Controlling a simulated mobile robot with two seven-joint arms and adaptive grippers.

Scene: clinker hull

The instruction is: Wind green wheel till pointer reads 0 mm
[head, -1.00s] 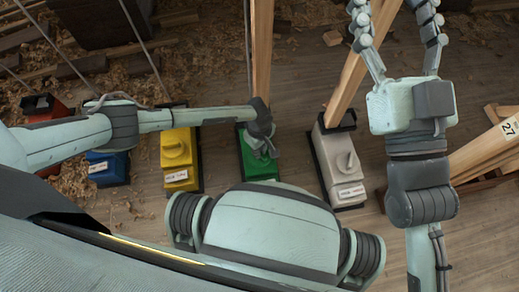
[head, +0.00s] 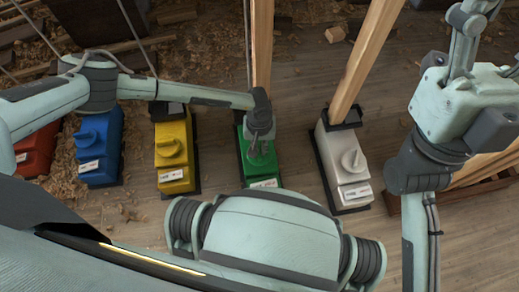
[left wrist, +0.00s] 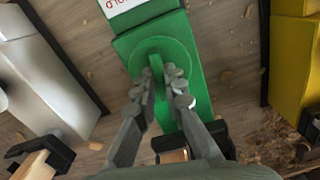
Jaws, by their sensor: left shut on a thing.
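The green wheel (left wrist: 163,62) is a round knob with a raised grip bar on a green box (left wrist: 195,97). In the left wrist view my left gripper (left wrist: 163,80) has its fingers on both sides of the bar and is shut on it. In the head view the left gripper (head: 259,140) comes down over the green box (head: 262,170) and hides part of the wheel. A white label with red lettering is on the box; I cannot read a pointer or mm scale. My right gripper (head: 492,45) is raised at the upper right, fingers spread, empty, tips partly out of frame.
Yellow (head: 174,150), blue (head: 98,145) and red (head: 38,150) boxes stand to the left. A white box (head: 343,160) with its own knob stands to the right. Wooden props rise behind the green and white boxes. Shavings lie on the plank floor.

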